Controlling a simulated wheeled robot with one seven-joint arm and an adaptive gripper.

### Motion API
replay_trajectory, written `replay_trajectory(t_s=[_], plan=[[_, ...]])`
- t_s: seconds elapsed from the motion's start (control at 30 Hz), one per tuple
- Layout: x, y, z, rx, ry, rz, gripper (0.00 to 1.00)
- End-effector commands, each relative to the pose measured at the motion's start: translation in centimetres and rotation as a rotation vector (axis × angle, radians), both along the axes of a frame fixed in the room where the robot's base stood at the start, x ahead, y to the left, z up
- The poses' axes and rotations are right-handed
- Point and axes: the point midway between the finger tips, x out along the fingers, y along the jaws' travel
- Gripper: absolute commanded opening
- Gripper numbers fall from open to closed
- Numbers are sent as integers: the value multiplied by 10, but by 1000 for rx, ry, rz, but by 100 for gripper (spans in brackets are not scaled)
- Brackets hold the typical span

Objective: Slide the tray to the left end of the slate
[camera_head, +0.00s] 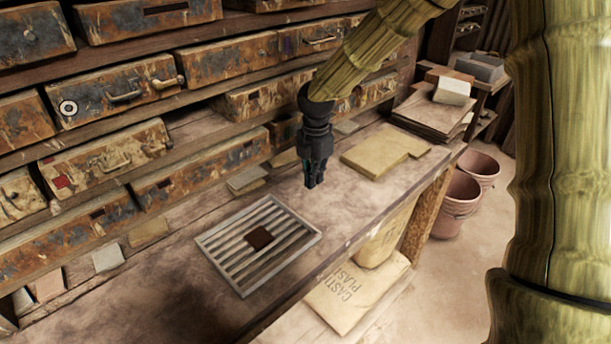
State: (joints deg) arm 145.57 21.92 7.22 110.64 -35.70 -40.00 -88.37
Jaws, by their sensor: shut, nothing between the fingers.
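A grey slatted tray (228,250) lies flat on the worn, dusty bench top (180,300). A small dark brown tile (259,238) sits near the middle of its slats. My gripper (313,186) points downward, shut and empty, above the bench. In the picture it is up and to the right of the tray, apart from it. Its exact height above the bench is hard to tell. I cannot make out a slate separate from the bench top.
Rusty drawers (111,88) line the back. Loose tiles lie along the bench's rear edge. Yellowish slabs (384,150) lie to the right of my gripper, with a stack of boards (433,115) beyond. Pink buckets (458,205) stand on the floor. The bench left of the tray looks clear.

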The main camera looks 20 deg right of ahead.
Motion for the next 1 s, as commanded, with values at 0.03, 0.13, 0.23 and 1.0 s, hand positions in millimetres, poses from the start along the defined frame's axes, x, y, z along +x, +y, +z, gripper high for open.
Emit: replay_trajectory(t_s=[0.03, 0.13, 0.23, 1.0], plan=[[1, -1, -9, -1, 6, -1, 0], [7, 0, -26, -1, 11, -1, 0], [11, 1, -43, -1, 14, 1, 0], [-1, 39, -85, 0, 13, 3, 0]])
